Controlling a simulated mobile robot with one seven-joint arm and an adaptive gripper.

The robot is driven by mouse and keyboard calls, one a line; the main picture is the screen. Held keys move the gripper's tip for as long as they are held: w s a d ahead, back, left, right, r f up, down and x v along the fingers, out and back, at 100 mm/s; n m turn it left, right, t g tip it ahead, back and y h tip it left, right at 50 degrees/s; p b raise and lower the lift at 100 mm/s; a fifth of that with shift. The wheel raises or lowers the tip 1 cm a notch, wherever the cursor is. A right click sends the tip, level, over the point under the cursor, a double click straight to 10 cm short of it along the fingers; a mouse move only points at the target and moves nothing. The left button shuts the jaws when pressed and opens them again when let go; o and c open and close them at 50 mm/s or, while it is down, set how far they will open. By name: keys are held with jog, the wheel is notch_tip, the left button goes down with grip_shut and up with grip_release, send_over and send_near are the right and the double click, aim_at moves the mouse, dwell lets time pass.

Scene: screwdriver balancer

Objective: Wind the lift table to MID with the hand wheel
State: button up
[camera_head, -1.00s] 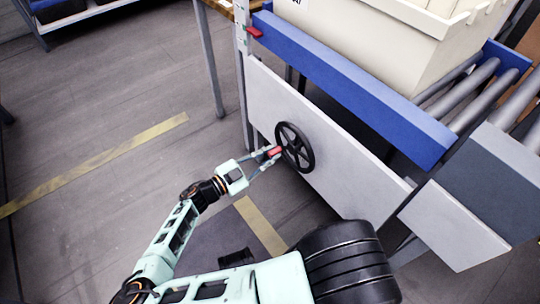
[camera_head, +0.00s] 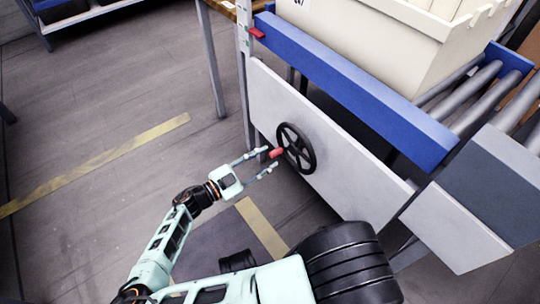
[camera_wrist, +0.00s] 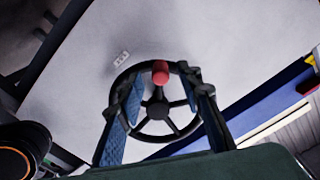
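The black hand wheel (camera_head: 296,149) is mounted on the grey side panel of the lift table (camera_head: 350,92). Its red handle knob (camera_head: 277,153) sticks out from the rim towards my gripper (camera_head: 271,159). My gripper is open, with its fingertips just short of or beside the knob and not closed on it. In the wrist view, the knob (camera_wrist: 160,72) is at the top of the wheel (camera_wrist: 158,108), between the spread fingers. A red pointer (camera_head: 257,33) sits beside a marked post (camera_head: 243,38); its marks are too small to read.
A cream crate (camera_head: 385,40) stands on the lift table. A grey roller conveyor (camera_head: 480,95) adjoins it at right. A table leg (camera_head: 213,70) stands behind left. The floor (camera_head: 90,110) at left is clear, with yellow tape lines.

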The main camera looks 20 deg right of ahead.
jog(key=v, duration=0.9)
jog(key=shift+a, duration=0.25)
jog(key=shift+s, duration=0.1)
